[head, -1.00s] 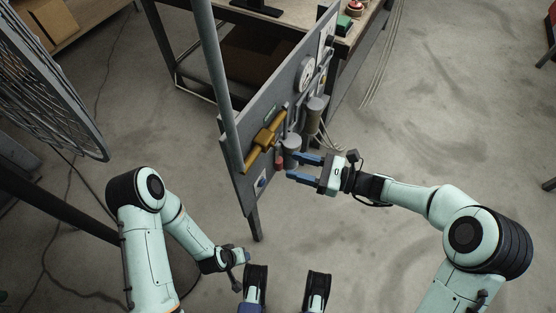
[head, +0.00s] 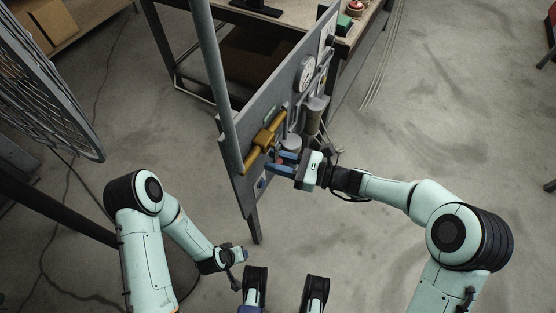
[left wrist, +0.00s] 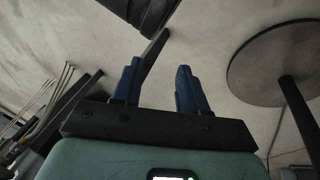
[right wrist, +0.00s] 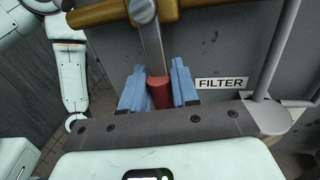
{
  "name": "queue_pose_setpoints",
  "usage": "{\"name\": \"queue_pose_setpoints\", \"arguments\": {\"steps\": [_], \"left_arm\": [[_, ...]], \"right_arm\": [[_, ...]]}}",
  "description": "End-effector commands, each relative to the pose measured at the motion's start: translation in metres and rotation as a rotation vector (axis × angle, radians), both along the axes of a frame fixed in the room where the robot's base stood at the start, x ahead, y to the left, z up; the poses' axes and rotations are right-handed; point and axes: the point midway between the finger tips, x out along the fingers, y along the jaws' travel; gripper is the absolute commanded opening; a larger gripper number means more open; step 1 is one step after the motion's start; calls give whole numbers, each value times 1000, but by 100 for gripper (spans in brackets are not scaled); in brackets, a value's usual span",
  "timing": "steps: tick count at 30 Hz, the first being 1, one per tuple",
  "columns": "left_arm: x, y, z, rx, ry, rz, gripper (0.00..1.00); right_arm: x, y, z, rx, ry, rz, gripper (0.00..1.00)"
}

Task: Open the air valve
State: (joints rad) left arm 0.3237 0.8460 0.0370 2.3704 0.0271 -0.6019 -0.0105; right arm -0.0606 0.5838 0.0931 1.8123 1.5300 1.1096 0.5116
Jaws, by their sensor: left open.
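The air valve is a brass-yellow fitting (head: 265,141) on the grey upright panel, and it also shows at the top of the right wrist view (right wrist: 125,10). A grey metal lever (right wrist: 152,45) hangs from it and ends in a red handle (right wrist: 160,93). My right gripper (head: 284,162) is at the panel, with its blue fingers on both sides of the red handle and seemingly touching it. In the head view the fingers mostly hide the handle. My left gripper (left wrist: 158,85) is open and empty, low and away from the panel.
The panel (head: 238,175) also carries a gauge (head: 305,75), a grey cylinder (head: 314,115) and a "FILTER" label (right wrist: 221,83). A grey post (head: 215,85) stands at its left edge. A workbench (head: 290,22) is behind. The floor at right is clear.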

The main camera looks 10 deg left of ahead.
Motion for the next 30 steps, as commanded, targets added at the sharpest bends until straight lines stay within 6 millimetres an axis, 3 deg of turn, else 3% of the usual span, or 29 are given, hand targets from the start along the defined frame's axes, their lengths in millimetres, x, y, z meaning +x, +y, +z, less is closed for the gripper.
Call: {"name": "queue_pose_setpoints", "arguments": {"steps": [11,30], "left_arm": [[2,1,-2,2,-4,1,43],[-12,4,-17,1,44,5,43]], "right_arm": [[7,-3,0,-37,-97,-1,0],[33,-13,8,-187,-502,-3,0]]}}
